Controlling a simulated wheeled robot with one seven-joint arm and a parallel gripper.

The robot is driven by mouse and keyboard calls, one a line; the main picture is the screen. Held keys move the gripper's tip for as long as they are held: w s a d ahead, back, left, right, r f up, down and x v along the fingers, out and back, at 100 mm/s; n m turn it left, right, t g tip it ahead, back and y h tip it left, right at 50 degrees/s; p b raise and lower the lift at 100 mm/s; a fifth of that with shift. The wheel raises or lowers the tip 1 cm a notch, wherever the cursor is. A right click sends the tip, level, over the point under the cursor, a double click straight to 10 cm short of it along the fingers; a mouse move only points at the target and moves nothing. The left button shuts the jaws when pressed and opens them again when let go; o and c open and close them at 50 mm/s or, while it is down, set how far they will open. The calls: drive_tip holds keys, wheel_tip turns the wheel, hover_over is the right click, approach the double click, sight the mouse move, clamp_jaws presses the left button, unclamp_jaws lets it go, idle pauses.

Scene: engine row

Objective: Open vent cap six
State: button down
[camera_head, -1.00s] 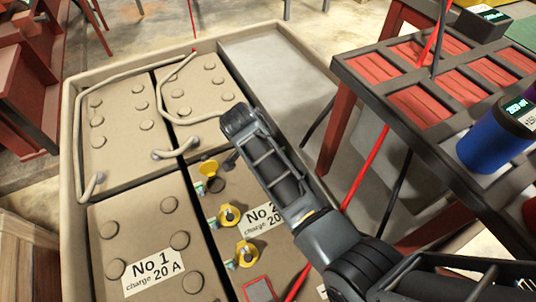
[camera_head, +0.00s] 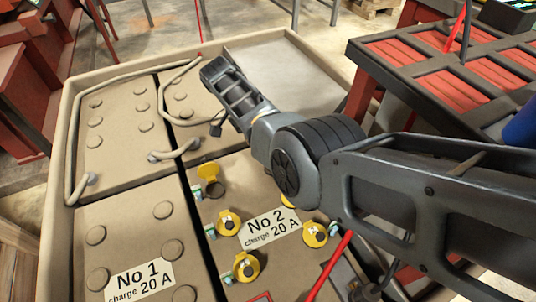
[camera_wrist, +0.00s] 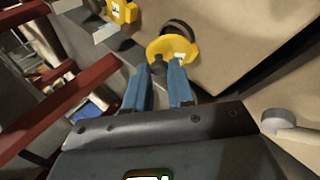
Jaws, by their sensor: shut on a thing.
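The yellow vent cap (camera_wrist: 172,46) at my gripper stands tilted up beside a dark round opening (camera_wrist: 177,27) in the wrist view. Its number is not legible. My gripper (camera_wrist: 166,68) has its two blue fingers shut at this cap's near edge. In the head view my gripper is hidden behind my arm. Battery No 2 (camera_head: 207,258) carries several yellow caps. One (camera_head: 208,170) at its upper left is flipped open beside its dark hole. Others (camera_head: 228,222), (camera_head: 245,266) and (camera_head: 314,234) look closed. Another yellow cap (camera_wrist: 123,11) shows at the top of the wrist view.
Battery No 1 (camera_head: 128,240) stands at the left, with more batteries behind it. Grey cables (camera_head: 170,152) cross the tops. The tan tray rim (camera_head: 62,150) surrounds them. A red-panelled rack (camera_head: 450,80) stands at the right. A grey cable post (camera_wrist: 278,121) is right of my gripper.

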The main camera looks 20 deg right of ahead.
drive_tip(key=shift+w+f+g+b, duration=0.3)
drive_tip(key=shift+w+g+b, duration=0.1)
drive_tip(key=shift+b, duration=0.65)
drive_tip(key=shift+r+g+b, duration=0.15)
drive_tip(key=shift+g+b, duration=0.15)
drive_tip(key=shift+b, duration=0.15)
drive_tip(key=c, duration=1)
unclamp_jaws()
drive_tip(key=shift+r, duration=0.1)
drive_tip(key=shift+s+d+r+p, duration=1)
drive_tip(key=shift+d+r+p, duration=0.75)
drive_tip(key=shift+p, duration=1.4)
drive_tip(key=shift+s+d+r+p, duration=1)
drive_tip(key=shift+d+r+p, duration=0.75)
drive_tip(key=shift+p, duration=1.35)
drive_tip(key=shift+s+d+r+p, duration=1)
drive_tip(key=shift+d+r+p, duration=0.75)
drive_tip(key=shift+p, duration=1.4)
drive_tip(key=shift+a+r, duration=0.25)
